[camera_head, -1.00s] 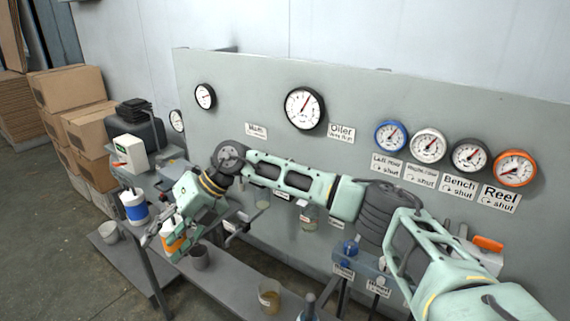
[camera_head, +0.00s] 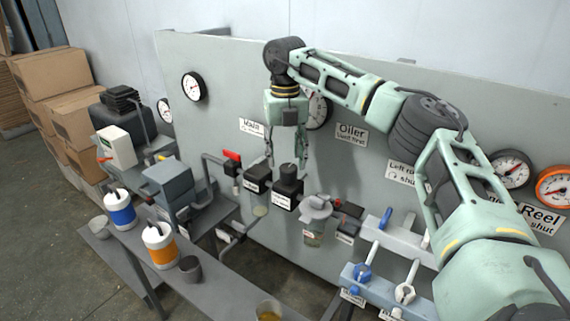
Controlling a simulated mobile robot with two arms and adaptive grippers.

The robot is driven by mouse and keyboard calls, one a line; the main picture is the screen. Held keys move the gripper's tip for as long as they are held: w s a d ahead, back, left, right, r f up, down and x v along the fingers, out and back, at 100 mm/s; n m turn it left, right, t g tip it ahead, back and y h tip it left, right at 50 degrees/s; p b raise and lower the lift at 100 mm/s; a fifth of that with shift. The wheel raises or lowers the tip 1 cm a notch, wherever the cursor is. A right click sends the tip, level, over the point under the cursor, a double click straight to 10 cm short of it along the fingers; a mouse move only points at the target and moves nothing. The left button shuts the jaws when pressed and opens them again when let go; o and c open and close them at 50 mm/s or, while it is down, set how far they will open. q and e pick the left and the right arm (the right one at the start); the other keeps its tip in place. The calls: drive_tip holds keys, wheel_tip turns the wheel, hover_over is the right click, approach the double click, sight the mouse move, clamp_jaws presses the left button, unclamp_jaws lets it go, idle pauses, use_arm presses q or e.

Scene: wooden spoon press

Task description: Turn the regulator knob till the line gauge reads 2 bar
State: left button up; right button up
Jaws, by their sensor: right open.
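My right gripper (camera_head: 286,158) points down in front of the grey panel. Its fingers are apart, with nothing seen held between them. Just below the fingertips is a dark round knob (camera_head: 288,171) on a black block with a white label, which looks like the regulator. I cannot tell whether the fingers touch it or are around it. A large white gauge (camera_head: 318,111) is mostly hidden behind my right gripper and arm, so its needle cannot be read. It may be the line gauge; its label is not legible. My left gripper is not in view.
A red-handled valve (camera_head: 232,156) and a second black block (camera_head: 257,177) stand left of the knob. A clear-bowled unit (camera_head: 316,212) is to its right. Blue (camera_head: 363,271) and white (camera_head: 404,292) valve handles lie lower right. Cans stand on the lower-left bench.

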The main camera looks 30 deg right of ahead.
sight(286, 167)
drive_tip(key=shift+s+f, duration=0.2)
drive_tip(key=shift+f, duration=0.55)
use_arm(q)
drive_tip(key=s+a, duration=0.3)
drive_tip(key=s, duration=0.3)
use_arm(e)
drive_tip(key=f, duration=0.2)
drive_tip(key=shift+w+d+f+p, duration=0.2)
drive_tip(key=shift+w+f+p, duration=0.05)
drive_tip(key=shift+f+p, duration=0.1)
drive_tip(key=shift+f, duration=0.35)
drive_tip(key=shift+w, duration=0.1)
drive_tip(key=shift+c, duration=1.3)
drive_tip(key=c, duration=0.7)
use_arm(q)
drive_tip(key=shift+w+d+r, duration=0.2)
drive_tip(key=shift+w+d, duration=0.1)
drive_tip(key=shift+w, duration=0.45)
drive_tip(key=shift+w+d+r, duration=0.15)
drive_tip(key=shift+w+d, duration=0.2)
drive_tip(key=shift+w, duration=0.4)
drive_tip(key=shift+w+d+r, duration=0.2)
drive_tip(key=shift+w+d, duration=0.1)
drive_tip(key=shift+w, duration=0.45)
use_arm(e)
drive_tip(key=shift+c, duration=0.5)
